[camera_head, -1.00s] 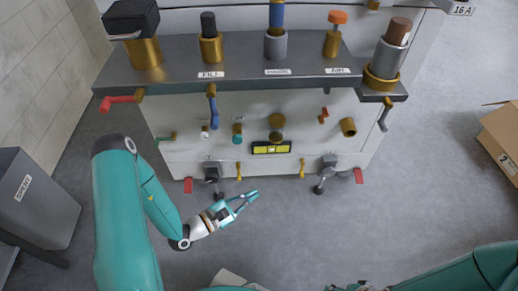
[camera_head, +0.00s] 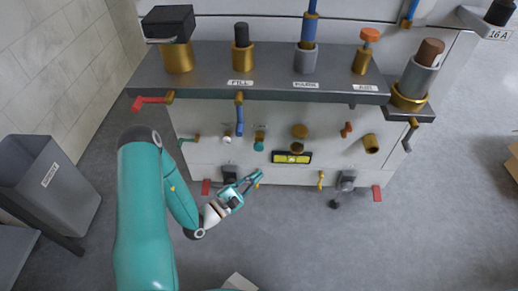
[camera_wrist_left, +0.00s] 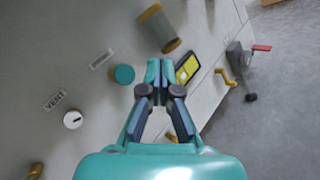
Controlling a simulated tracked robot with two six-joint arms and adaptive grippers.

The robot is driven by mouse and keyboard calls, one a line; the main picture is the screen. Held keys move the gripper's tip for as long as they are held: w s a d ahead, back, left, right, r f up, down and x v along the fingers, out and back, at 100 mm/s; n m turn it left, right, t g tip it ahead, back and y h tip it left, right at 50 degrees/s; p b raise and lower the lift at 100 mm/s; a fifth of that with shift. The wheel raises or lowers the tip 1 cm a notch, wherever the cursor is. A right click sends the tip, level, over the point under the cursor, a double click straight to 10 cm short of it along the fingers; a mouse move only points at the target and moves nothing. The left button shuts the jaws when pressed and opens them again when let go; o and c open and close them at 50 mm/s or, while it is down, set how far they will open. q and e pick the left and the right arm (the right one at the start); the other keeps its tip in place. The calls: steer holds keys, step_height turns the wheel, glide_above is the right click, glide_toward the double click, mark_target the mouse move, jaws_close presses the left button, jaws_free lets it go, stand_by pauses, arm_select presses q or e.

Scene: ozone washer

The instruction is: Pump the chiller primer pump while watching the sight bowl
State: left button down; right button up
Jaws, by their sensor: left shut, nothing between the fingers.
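My left gripper (camera_head: 256,180) is shut and empty, in front of the lower part of a white cabinet (camera_head: 215,178). In the left wrist view its fingertips (camera_wrist_left: 161,68) meet, and they appear beside a yellow-and-black level gauge (camera_wrist_left: 187,68). That gauge (camera_head: 291,157) is to the upper right of the gripper in the head view. A teal knob (camera_wrist_left: 124,74) and a brass cylinder (camera_wrist_left: 158,28) also show in the wrist view. I cannot tell which fitting is the primer pump or the sight bowl. My right gripper is out of view.
A grey shelf (camera_head: 210,75) overhangs the cabinet front, with fittings in brass and grey collars. A red-handled lever (camera_head: 150,102) sticks out at its left end. A grey bin (camera_head: 45,185) stands at the left. The floor (camera_head: 420,235) at the right is clear.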

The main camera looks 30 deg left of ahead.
mark_target(260, 148)
arm_select(q)
steer(key=w+a+b, duration=0.1)
steer(key=w+a, duration=0.2)
steer(key=w, duration=0.3)
steer(key=shift+a, duration=0.4)
steer(key=shift+w, duration=0.15)
stand_by(1.0)
steer(key=shift+w+a+r, duration=0.1)
steer(key=shift+w+a, duration=0.15)
steer(key=shift+w+a+b, duration=0.15)
steer(key=shift+w+a, duration=0.15)
steer(key=shift+w, duration=0.25)
steer(key=shift+w+a+b, duration=0.15)
steer(key=shift+w+a, duration=0.15)
steer(key=shift+w, duration=0.2)
stand_by(1.3)
steer(key=shift+s, duration=0.15)
steer(key=shift+s+d+p, duration=0.25)
steer(key=shift+s+d, duration=0.2)
steer(key=shift+s, duration=0.2)
steer(key=shift+s+d+p, duration=0.25)
steer(key=shift+s+d, duration=0.15)
steer(key=shift+s, duration=0.2)
